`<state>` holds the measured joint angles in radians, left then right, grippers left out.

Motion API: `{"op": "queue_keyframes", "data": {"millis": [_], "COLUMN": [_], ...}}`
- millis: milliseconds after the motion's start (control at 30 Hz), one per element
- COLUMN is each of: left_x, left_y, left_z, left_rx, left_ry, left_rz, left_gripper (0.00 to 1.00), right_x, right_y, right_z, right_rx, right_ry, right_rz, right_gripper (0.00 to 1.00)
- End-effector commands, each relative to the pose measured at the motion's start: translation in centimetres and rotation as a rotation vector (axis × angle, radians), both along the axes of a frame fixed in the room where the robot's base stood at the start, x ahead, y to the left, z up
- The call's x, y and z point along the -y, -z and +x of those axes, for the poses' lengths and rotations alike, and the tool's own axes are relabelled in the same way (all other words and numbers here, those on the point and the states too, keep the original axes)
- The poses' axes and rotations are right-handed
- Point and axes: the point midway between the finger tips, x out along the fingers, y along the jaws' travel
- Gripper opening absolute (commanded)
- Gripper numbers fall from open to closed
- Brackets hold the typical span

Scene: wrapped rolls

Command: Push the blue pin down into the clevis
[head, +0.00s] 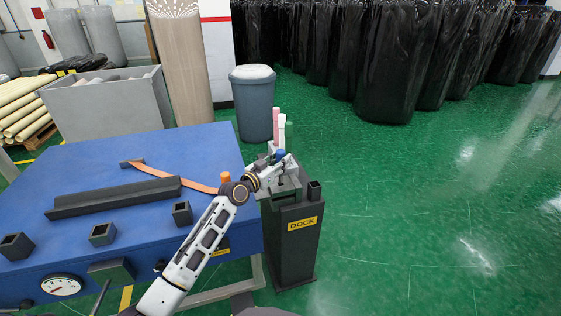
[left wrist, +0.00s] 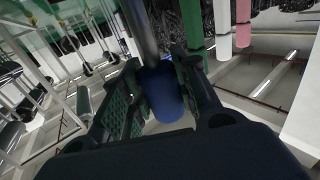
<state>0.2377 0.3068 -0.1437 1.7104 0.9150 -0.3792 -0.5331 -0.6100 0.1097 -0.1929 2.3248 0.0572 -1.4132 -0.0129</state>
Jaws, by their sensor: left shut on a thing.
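The blue pin (head: 281,154) shows as a small blue knob at the end of my left gripper (head: 277,163) in the head view. In the left wrist view the blue pin head (left wrist: 163,92) sits between the two fingers of my left gripper (left wrist: 165,85), with a grey shaft (left wrist: 139,32) running from it. The left gripper is shut on the blue pin. It is above the grey fixture on the dock post (head: 290,240). The clevis cannot be told apart from the fixture, and how deep the pin sits is hidden. My right gripper is not in view.
Pink (head: 276,122) and white (head: 282,128) upright pieces stand just behind the gripper. The blue table (head: 90,180) on the left holds a dark channel (head: 115,197), an orange strap (head: 170,178) and small square sockets. A grey bin (head: 254,105) stands behind. Green floor is free at right.

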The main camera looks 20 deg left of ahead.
Motion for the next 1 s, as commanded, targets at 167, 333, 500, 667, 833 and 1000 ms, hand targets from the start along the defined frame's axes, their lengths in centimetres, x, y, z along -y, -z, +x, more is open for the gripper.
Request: {"op": "queue_keyframes", "data": {"millis": [167, 333, 500, 667, 833, 1000], "left_x": [0.0, 0.0, 0.0, 0.0, 0.0, 0.0], "left_y": [0.2, 0.4, 0.7, 0.9, 1.1, 1.4], "left_z": [0.0, 0.0, 0.0, 0.0, 0.0, 0.0], "left_rx": [0.002, 0.002, 0.002, 0.002, 0.002, 0.002], "left_ry": [0.000, 0.000, -0.001, -0.001, -0.001, -0.001], "left_rz": [-0.001, -0.001, 0.000, 0.000, 0.000, 0.000], "left_gripper": [0.00, 0.00, 0.00, 0.00, 0.00, 0.00], "right_x": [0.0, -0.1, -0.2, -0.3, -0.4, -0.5], "right_y": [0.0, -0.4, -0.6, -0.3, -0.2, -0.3], "right_z": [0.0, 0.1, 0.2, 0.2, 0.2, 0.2], "right_rx": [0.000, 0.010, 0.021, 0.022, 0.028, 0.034], "right_ry": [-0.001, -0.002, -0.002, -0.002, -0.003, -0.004], "right_rz": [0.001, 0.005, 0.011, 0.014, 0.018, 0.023], "right_gripper": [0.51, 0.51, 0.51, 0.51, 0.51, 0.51]}}
